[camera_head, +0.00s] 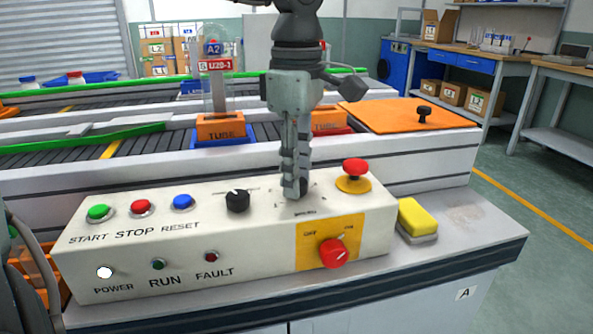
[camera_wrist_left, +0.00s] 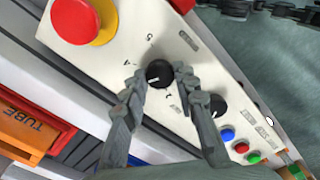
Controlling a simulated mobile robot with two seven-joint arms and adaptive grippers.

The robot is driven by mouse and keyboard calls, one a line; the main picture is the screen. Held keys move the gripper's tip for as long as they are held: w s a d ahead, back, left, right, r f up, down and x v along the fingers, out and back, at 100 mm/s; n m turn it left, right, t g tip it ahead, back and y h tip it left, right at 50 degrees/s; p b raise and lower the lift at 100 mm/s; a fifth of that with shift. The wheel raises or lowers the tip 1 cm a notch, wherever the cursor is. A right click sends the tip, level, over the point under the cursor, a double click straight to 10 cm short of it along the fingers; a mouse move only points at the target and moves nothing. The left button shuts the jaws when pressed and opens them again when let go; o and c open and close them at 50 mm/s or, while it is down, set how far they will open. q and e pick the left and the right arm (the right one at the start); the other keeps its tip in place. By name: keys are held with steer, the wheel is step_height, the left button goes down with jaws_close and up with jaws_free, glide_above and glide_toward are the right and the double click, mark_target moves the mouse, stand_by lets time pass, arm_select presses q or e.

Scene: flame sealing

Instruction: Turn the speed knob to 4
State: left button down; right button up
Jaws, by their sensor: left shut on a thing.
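The speed knob (camera_wrist_left: 160,73) is a small black round knob on the white control panel, with printed scale marks and digits around it in the left wrist view. My left gripper (camera_wrist_left: 156,74) has a finger on each side of the knob and is shut on it. In the head view my left gripper (camera_head: 294,192) points straight down onto the panel top, and its fingers hide the knob there. A pale mark shows on the knob's lower left edge, but I cannot tell which digit it points to. My right gripper is not in view.
A red emergency button on a yellow base (camera_head: 354,172) stands close right of the gripper. A black selector (camera_head: 238,201) and green, red and blue buttons are to the left. A red rotary switch (camera_head: 334,252) is on the front face. A yellow sponge (camera_head: 415,216) lies right.

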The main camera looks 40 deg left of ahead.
arm_select(q)
steer(key=m, duration=0.3)
steer(key=shift+m, duration=0.3)
steer(key=shift+m+p, duration=0.3)
steer(key=shift+m, duration=1.1)
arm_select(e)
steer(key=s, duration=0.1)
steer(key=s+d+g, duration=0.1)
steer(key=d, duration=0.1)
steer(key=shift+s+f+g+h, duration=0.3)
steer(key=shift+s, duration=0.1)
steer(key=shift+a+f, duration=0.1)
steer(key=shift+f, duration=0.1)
arm_select(q)
steer(key=c, duration=1.2)
jaws_free()
step_height(320, 180, up, 12)
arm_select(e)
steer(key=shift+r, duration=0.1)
